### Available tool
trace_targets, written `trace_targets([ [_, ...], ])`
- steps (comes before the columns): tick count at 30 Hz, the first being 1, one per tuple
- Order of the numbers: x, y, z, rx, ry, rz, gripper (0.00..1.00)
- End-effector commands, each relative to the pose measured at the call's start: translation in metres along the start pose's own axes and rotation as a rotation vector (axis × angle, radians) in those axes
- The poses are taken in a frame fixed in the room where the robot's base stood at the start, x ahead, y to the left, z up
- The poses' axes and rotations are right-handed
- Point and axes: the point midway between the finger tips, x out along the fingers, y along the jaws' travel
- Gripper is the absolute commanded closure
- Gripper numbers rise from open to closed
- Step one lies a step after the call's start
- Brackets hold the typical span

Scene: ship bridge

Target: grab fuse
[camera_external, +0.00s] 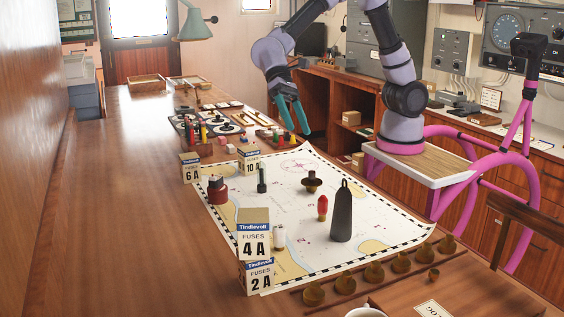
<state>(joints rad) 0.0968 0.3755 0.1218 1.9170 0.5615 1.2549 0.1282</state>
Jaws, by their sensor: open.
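A small white cylinder (279,237), which looks like a fuse, stands on the chart (225,213) just right of the 4A fuse box (254,239). It is too small for me to read any marking on it. A 2A fuse box (257,276) is at the chart's near edge. A 6A fuse box (190,168) and a 10A fuse box (249,160) stand at the far end of the chart. My gripper (297,131) has teal fingers, points downward and is open and empty. It is in the air near the table's right side, well behind the white cylinder.
A tall dark weight (342,213), a red piece (322,207), a brown spool-like piece (312,181), a dark green cylinder (262,179) and a dark red bottle (217,190) stand on the chart. A rack of brass pieces (374,271) runs along its near side. The table's left side is clear.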

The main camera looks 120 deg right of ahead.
Motion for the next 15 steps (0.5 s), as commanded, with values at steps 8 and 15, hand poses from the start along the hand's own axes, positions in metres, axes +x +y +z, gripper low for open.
trace_targets([
  [8, 0.086, -0.033, -0.082, 0.316, -0.264, -0.063, 0.24],
  [15, 0.136, -0.041, -0.13, 0.506, -0.417, -0.118, 0.24],
])
